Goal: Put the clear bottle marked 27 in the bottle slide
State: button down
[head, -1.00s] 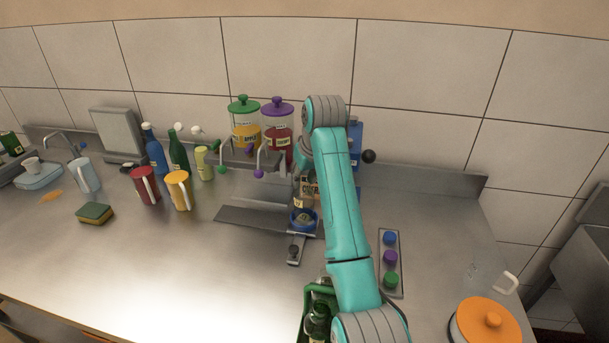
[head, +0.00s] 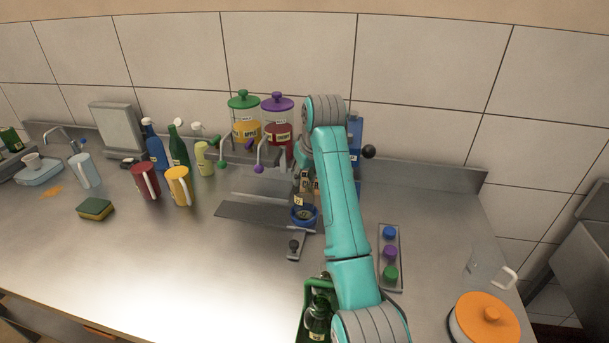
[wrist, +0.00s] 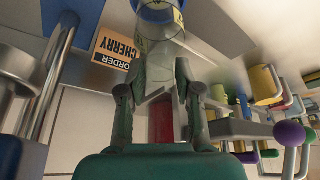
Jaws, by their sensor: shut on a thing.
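The clear bottle (wrist: 160,48) is upright in my gripper (wrist: 162,100), which is shut on its upper part. In the head view the bottle shows only partly beside my arm, with a small yellow label (head: 299,201); its number is too small to read surely. The bottle slide has a blue ring (head: 303,217) and a dark-knobbed handle (head: 294,245) in front. The bottle's lower end is at the ring, which also shows in the wrist view (wrist: 152,14); I cannot tell whether it is fully seated. My arm hides the gripper in the head view.
Green-lidded (head: 246,118) and purple-lidded (head: 278,121) dispensers stand behind, with levers in front. An order card (wrist: 115,46) reads CHERRY. A cap tray (head: 390,258) and a green crate with a bottle (head: 318,318) are at right and front.

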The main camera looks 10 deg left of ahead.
jog(key=shift+s+f, duration=0.15)
jog(key=shift+f, duration=1.05)
dwell(0.5)
jog(key=c, duration=0.7)
grip_release()
jog(key=shift+d, duration=0.1)
jog(key=shift+r, duration=4.65)
